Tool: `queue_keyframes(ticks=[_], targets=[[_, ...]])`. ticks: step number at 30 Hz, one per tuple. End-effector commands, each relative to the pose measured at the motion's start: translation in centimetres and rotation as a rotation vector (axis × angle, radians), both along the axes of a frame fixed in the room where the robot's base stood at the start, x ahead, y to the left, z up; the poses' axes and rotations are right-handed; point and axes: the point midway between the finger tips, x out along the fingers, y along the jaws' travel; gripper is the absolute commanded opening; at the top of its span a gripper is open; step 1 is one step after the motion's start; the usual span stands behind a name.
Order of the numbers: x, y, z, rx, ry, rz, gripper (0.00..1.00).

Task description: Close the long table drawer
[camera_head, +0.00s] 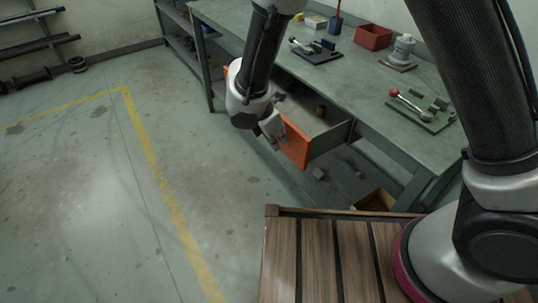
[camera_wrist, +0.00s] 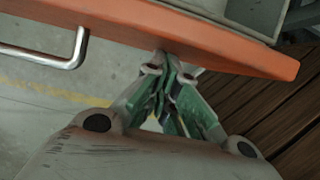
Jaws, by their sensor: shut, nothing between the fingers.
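The long table drawer has an orange front (camera_head: 295,148) and stands out from under the grey-green workbench (camera_head: 330,85); its grey side and part of its inside show in the head view. In the wrist view the orange front (camera_wrist: 235,52) crosses the top, with a metal bar handle (camera_wrist: 76,50) at the left. My gripper (camera_head: 279,137) is at the outer face of the front, its fingers shut and empty. In the wrist view the fingertips (camera_wrist: 162,62) meet the lower edge of the front, right of the handle; whether they press on it I cannot tell.
On the bench are a red bin (camera_head: 373,37), a clamp with a red knob (camera_head: 421,108) and other fixtures. A table leg (camera_head: 413,187) and a wooden box (camera_head: 375,201) are below. The floor (camera_head: 75,190) at left is clear.

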Motion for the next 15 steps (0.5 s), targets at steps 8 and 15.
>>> queue_keyframes(ticks=[8, 15], targets=[[5.1, -5.7, 0.0, -0.001, 0.001, -0.005, 0.00], [8.4, -9.9, 0.0, 0.000, 0.001, -0.004, 0.00]])
